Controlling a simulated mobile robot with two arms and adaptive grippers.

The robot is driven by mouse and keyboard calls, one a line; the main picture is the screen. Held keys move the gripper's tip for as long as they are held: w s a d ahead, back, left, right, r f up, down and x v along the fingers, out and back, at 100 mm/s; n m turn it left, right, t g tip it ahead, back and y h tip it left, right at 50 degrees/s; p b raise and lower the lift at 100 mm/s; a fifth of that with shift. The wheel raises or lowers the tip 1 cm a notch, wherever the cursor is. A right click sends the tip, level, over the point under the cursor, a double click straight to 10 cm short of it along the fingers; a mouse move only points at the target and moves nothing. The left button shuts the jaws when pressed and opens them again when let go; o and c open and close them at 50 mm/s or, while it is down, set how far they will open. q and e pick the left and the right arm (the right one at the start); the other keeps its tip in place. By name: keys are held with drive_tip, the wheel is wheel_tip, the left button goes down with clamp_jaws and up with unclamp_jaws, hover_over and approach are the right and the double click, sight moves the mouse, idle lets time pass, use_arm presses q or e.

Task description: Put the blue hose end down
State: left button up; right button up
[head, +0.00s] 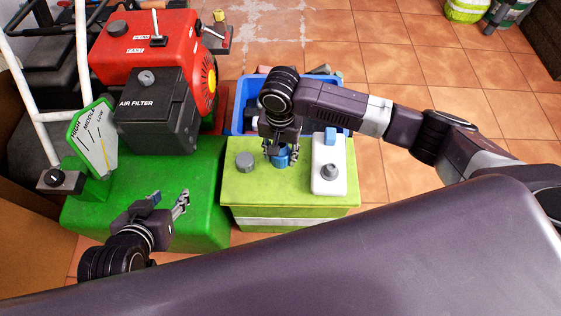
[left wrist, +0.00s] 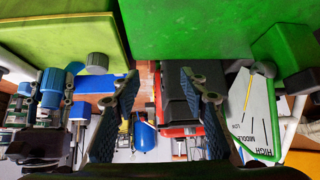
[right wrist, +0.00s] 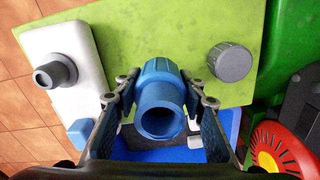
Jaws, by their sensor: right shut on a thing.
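The blue hose end (head: 281,158) is a short ribbed collar with a narrower open tube. It is at the far edge of the lime-green box (head: 240,200). My right gripper (head: 281,150) is shut on it, with one finger on each side in the right wrist view, where the hose end (right wrist: 161,98) shows its open mouth. I cannot tell whether it rests on the box. The hose end (left wrist: 50,88) also shows at the left of the left wrist view. My left gripper (head: 168,203) is open and empty above the green housing (head: 100,205), fingers apart in the left wrist view (left wrist: 158,85).
A grey cap (head: 245,161) stands left of the hose end. A white block (head: 328,177) with a grey knob and blue button is to its right. A blue crate (head: 243,97) is behind. A red engine (head: 130,45) with a black air filter box (head: 152,115) stands at left.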

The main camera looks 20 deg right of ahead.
sight(280, 162)
wheel_tip(280, 162, down, 4)
drive_tip(key=shift+r+b, duration=0.25)
drive_tip(key=shift+b, duration=0.45)
drive_tip(key=shift+f, duration=0.1)
use_arm(q)
drive_tip(key=w+d+r+t+h, duration=0.1)
drive_tip(key=w+d+r+t, duration=0.1)
drive_tip(key=w+r+t, duration=0.2)
wheel_tip(280, 162, up, 2)
drive_tip(key=shift+w+d, duration=0.15)
drive_tip(key=shift+w, duration=0.75)
use_arm(e)
drive_tip(key=shift+f, duration=0.1)
drive_tip(key=o, duration=1.3)
use_arm(q)
drive_tip(key=shift+s+f, duration=0.3)
drive_tip(key=shift+f, duration=0.1)
